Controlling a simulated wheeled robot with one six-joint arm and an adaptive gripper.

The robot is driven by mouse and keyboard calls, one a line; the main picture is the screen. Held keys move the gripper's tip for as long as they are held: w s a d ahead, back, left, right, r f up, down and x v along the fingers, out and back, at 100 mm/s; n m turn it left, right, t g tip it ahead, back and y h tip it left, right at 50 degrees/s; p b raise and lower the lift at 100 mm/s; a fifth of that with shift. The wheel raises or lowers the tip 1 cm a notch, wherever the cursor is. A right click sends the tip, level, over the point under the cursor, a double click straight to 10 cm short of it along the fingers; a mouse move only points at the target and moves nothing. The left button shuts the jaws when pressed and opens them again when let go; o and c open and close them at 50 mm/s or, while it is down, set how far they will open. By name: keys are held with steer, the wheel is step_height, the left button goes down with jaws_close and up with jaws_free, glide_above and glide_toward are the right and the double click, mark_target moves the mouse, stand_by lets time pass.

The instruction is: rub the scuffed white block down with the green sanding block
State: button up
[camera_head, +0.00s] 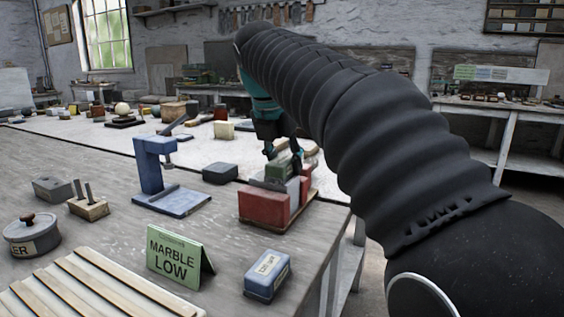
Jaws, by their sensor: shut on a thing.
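My gripper (283,153), dark with teal parts, points down near the middle of the view, partly behind my black-sleeved arm. It is shut on the green sanding block (279,171), which shows just below the fingertips. The green block is over a rack of red and grey blocks; I cannot tell whether it touches them. A pale cream-white block (224,130) stands on the light surface behind and to the left of the gripper. It may be the scuffed white block, but scuffs are too small to make out.
The red block (264,207) stands near the bench's right edge. A blue press-like stand (158,180), a dark block (220,172), a green "MARBLE LOW" sign (174,254) and a blue-grey labelled box (267,276) are nearby. Bare bench lies between them.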

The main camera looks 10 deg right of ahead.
steer(key=shift+w+d, duration=0.55)
steer(key=shift+w, duration=0.25)
steer(key=shift+s, duration=0.1)
steer(key=shift+s+a+f, duration=0.1)
steer(key=shift+s+a, duration=0.5)
steer(key=shift+s, duration=0.25)
steer(key=shift+s+a+f, duration=0.1)
steer(key=shift+s+a, duration=0.5)
steer(key=shift+s, duration=0.25)
steer(key=shift+w, duration=0.1)
steer(key=shift+w+d+r, duration=0.6)
steer(key=shift+w+r, duration=0.15)
steer(key=shift+w, duration=0.05)
steer(key=shift+r, duration=0.1)
steer(key=shift+r, duration=1.2)
